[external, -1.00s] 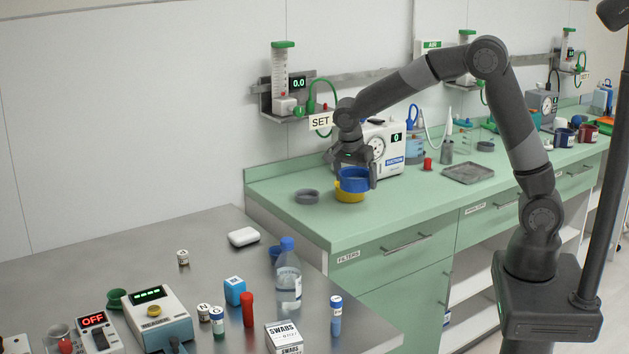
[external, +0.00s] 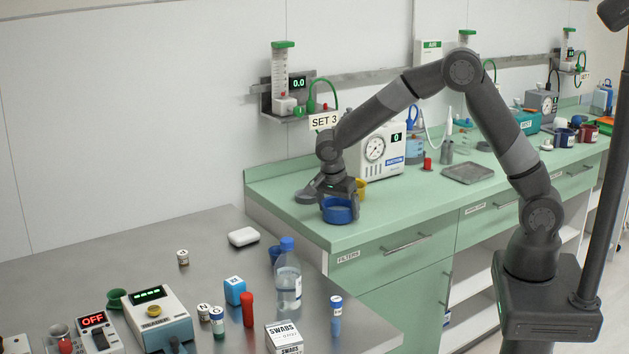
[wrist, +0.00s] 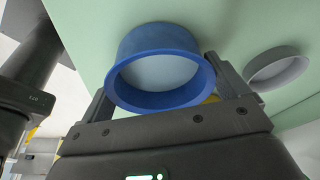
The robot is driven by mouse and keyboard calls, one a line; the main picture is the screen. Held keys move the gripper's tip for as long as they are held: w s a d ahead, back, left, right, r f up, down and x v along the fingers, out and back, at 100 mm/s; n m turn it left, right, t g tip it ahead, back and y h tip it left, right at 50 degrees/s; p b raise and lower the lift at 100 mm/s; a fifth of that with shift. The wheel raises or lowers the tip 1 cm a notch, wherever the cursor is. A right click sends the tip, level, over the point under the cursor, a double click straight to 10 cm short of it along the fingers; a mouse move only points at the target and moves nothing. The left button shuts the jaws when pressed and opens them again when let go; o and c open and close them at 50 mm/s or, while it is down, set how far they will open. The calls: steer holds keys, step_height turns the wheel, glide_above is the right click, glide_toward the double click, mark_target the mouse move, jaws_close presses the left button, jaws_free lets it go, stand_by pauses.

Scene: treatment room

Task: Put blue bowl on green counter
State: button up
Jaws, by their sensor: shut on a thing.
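The blue bowl (external: 338,213) is at the near left part of the green counter (external: 395,210), low over or touching its top; I cannot tell which. It is upright. My gripper (external: 338,205) is shut on it from above. In the wrist view the blue bowl (wrist: 160,68) fills the space between the two fingers, and the green counter (wrist: 85,28) lies behind it. A yellow bowl (external: 361,187) stands on the counter just behind my gripper, partly hidden.
A grey ring-shaped dish (external: 304,196) is close on the left and also shows in the wrist view (wrist: 280,68). A white suction unit (external: 385,150) stands behind. The counter to the right of the bowl is clear up to a metal tray (external: 468,173).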

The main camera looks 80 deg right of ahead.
steer(key=shift+f, duration=0.15)
steer(key=o, duration=0.7)
steer(key=v, duration=1.2)
steer(key=s+a+r+n+t, duration=0.1)
steer(key=s+a+r+n, duration=0.1)
steer(key=s+r+n, duration=0.3)
steer(key=s+a+r+n+t+y, duration=0.1)
steer(key=s+a+r+n+t, duration=0.1)
steer(key=s+n, duration=0.6)
steer(key=s+a+r+n+t+y, duration=0.2)
steer(key=s+n, duration=0.7)
steer(key=s, duration=1)
steer(key=shift+s+a+t, duration=0.2)
steer(key=shift+a+t, duration=0.6)
steer(key=shift+t, duration=0.1)
